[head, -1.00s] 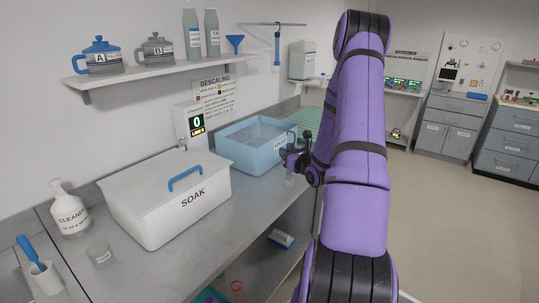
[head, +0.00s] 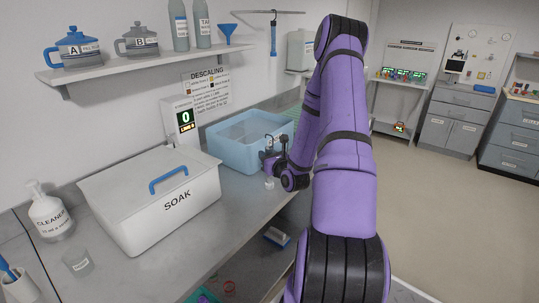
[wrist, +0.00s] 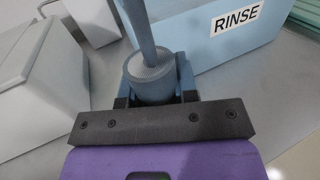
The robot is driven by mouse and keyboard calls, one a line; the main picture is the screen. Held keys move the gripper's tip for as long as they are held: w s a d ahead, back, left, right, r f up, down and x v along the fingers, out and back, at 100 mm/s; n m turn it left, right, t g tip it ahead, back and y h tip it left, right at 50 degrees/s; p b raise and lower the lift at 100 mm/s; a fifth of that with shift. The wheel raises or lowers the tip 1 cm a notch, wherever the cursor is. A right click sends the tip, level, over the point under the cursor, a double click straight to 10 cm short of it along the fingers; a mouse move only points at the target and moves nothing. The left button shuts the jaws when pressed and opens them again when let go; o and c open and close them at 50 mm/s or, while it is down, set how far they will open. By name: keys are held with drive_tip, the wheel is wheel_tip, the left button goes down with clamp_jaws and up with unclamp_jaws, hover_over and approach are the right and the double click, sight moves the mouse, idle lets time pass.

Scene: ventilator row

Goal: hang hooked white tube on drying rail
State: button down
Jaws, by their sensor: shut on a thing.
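My gripper (head: 272,160) is shut on a tube and holds it above the counter, in front of the rinse tub. In the wrist view the tube (wrist: 150,78) is a thick round body with a ribbed end and a thin stem rising from it; it looks grey-blue there. A small pale end (head: 269,184) shows below my gripper in the head view. I cannot make out its hook. The drying rail (head: 262,12) is a thin bar on the back wall at the upper middle. A blue tube (head: 273,38) hangs from it.
The blue rinse tub (head: 235,150) stands right behind my gripper. The white lidded SOAK box (head: 140,215) is to its left on the counter (head: 215,230). A wall shelf (head: 130,65) with jugs and bottles is at upper left.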

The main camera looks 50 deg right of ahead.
drive_tip(key=shift+f, duration=0.1)
drive_tip(key=c, duration=0.9)
unclamp_jaws()
